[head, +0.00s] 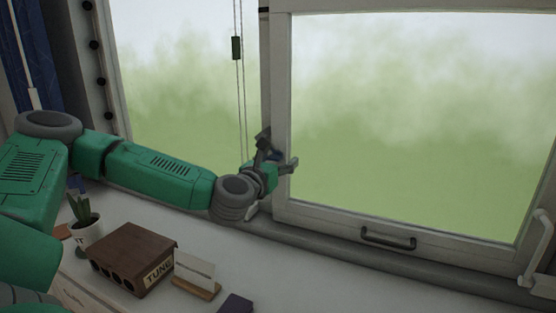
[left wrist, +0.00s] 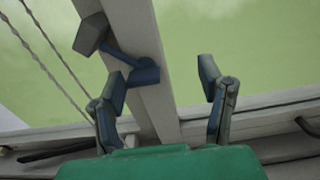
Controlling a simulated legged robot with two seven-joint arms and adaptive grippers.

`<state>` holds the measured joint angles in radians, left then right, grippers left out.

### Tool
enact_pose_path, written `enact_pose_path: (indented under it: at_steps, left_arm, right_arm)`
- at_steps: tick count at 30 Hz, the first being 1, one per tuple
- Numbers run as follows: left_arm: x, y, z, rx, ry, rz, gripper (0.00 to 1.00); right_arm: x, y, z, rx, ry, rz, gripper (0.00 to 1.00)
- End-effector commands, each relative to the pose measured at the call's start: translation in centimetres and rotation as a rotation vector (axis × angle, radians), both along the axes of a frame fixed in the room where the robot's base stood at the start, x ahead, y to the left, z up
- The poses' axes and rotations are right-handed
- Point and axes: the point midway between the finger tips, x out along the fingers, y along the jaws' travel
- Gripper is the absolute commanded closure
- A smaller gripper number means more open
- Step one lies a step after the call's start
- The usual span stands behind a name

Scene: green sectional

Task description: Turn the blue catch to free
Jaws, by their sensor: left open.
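The blue catch (left wrist: 143,72) is on the pale upright bar of the window frame (left wrist: 150,35). Its blue arm slants up and left to a dark grey block (left wrist: 92,33) in the left wrist view. In the head view the catch (head: 277,155) is small and mostly hidden by my gripper. My left gripper (head: 278,152) is open at the upright; its fingers also show in the left wrist view (left wrist: 162,82). The left finger's tip is close below the catch, and I cannot tell whether they touch. The right finger is apart from it, in front of the glass.
Blind cords (head: 241,100) hang left of the upright. A dark pull handle (head: 388,238) is on the lower sash rail, and a white handle (head: 540,250) is at far right. A plant (head: 84,220), a brown box (head: 132,258) and a card holder (head: 195,275) stand on the sill below my arm.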

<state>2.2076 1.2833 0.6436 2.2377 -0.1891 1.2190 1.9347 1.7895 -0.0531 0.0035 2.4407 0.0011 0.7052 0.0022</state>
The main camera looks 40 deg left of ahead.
Motion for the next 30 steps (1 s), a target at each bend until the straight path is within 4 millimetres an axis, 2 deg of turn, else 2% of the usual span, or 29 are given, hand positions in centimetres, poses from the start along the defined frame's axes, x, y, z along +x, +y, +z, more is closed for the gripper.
enact_pose_path:
  at_steps: [7,12,15,18,30]
  left_arm:
    - [1.0,1.4,-0.3,-0.012,-0.007,-0.009,0.48]
    - [0.9,1.1,-0.2,-0.009,-0.006,-0.008,0.51]
    - [0.9,0.8,0.0,-0.005,-0.007,-0.005,0.83]
    - [0.8,0.5,0.2,-0.002,-0.007,0.0,0.98]
    - [0.5,0.6,0.2,-0.006,-0.012,-0.011,0.98]
  right_arm:
    - [0.0,0.1,0.1,0.001,0.001,0.002,0.6]
    - [0.0,0.1,0.1,0.001,0.0,0.003,0.6]
    - [0.0,0.1,0.1,0.002,0.0,0.003,0.6]
    - [0.0,0.1,0.1,0.001,0.0,0.002,0.6]
    - [0.0,0.1,0.1,0.001,0.001,0.002,0.6]
